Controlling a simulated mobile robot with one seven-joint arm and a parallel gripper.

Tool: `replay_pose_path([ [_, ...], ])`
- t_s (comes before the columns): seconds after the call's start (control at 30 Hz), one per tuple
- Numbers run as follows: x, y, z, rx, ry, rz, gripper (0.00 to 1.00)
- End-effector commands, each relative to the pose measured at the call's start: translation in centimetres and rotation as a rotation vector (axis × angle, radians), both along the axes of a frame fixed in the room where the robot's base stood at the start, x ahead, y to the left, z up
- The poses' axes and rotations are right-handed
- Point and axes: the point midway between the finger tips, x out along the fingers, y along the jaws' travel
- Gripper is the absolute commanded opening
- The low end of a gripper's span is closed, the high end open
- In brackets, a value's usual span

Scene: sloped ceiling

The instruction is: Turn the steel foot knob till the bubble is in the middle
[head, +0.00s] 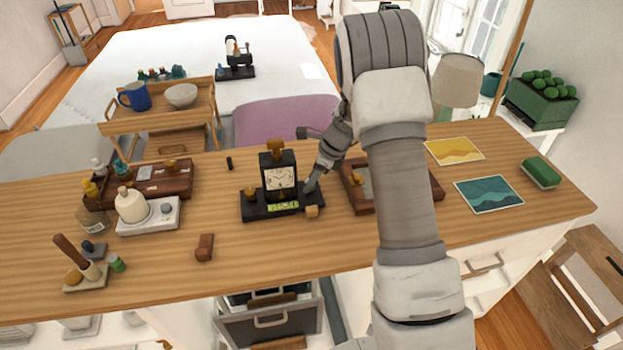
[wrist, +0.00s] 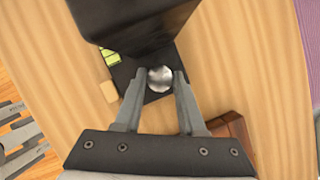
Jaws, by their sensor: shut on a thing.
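A black clock (head: 280,178) with a white dial stands on a black base (head: 252,212) on the wooden desk. A yellow-green level vial (head: 283,206) lies along the front of the base; its end also shows in the wrist view (wrist: 112,58). The bubble is too small to place. My gripper (head: 309,187) reaches down at the right end of the base. In the wrist view its fingers (wrist: 159,80) are shut on the round steel foot knob (wrist: 160,77), one on each side. In the head view the knob is hidden by the fingers.
A small wooden block (head: 312,211) sits close by the base's right front corner. A brown wooden tray (head: 360,208) stands just right of my gripper, partly behind my arm. A red-brown block (head: 204,247) lies front left. The desk in front of the clock is clear.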

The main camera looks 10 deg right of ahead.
Motion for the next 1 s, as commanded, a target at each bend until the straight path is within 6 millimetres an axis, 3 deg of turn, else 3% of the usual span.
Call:
replay_pose_path([
  [0.17, 0.0, 0.0, 0.0, 0.001, -0.001, -0.001, 0.0],
  [0.2, 0.0, 0.0, 0.1, 0.0, -0.002, -0.002, 0.45],
  [0.27, 0.0, 0.0, 0.0, 0.0, -0.002, -0.002, 0.52],
  [0.67, -0.1, -0.3, 0.8, -0.001, -0.003, -0.003, 0.52],
  [1.0, -1.4, -2.8, 7.7, -0.001, -0.005, -0.003, 0.52],
])
